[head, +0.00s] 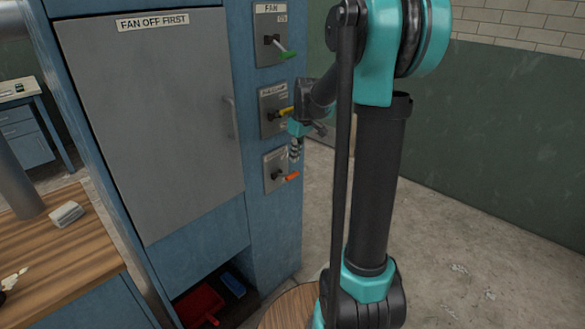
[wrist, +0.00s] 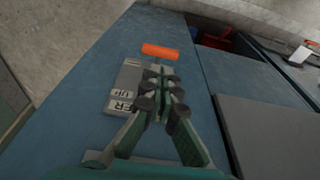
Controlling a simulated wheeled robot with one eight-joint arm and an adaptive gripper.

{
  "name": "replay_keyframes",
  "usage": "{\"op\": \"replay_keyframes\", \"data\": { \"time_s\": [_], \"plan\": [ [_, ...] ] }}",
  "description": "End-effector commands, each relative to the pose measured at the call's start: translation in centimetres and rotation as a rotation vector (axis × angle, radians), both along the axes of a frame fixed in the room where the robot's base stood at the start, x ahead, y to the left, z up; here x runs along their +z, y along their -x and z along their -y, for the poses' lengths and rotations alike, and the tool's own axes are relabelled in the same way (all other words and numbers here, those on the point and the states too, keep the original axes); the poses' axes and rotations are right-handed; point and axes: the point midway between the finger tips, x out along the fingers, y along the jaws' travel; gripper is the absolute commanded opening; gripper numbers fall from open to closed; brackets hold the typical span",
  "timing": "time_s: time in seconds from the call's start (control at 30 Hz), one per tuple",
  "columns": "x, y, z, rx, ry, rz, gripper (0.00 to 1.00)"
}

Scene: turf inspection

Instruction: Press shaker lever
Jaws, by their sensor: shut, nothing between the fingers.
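The lowest lever on the blue cabinet's narrow side has an orange handle (head: 292,176) on a grey plate (head: 272,172). The handle also shows in the wrist view (wrist: 160,51), beside a plate (wrist: 128,78) whose label partly reads "ER" and "UP". My gripper (head: 296,152) is shut and empty, pointing down just above the orange handle. In the wrist view, its fingertips (wrist: 160,72) lie close together just short of the handle and cover part of the plate. I cannot tell whether they touch the handle.
Above are a yellow-handled lever (head: 285,112), close to my wrist, and a green-handled FAN lever (head: 286,54). The grey door (head: 150,120) reads "FAN OFF FIRST". Red (head: 198,306) and blue (head: 233,285) items sit in the cabinet's lower opening. A wooden bench (head: 60,255) stands left.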

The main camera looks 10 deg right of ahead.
Motion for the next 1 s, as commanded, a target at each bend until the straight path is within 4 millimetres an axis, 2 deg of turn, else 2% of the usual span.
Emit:
{"op": "replay_keyframes", "data": {
  "time_s": [0.03, 0.2, 0.4, 1.0],
  "plan": [
    [-1.0, -0.2, -0.1, 0.001, 0.000, 0.000, 0.00],
    [-3.6, -0.7, -0.5, 0.000, 0.000, 0.000, 0.00],
    [-5.3, -0.9, -0.7, 0.000, 0.000, 0.000, 0.00],
    [-5.8, -0.7, -0.6, -0.001, -0.014, 0.018, 0.00]
  ]
}}
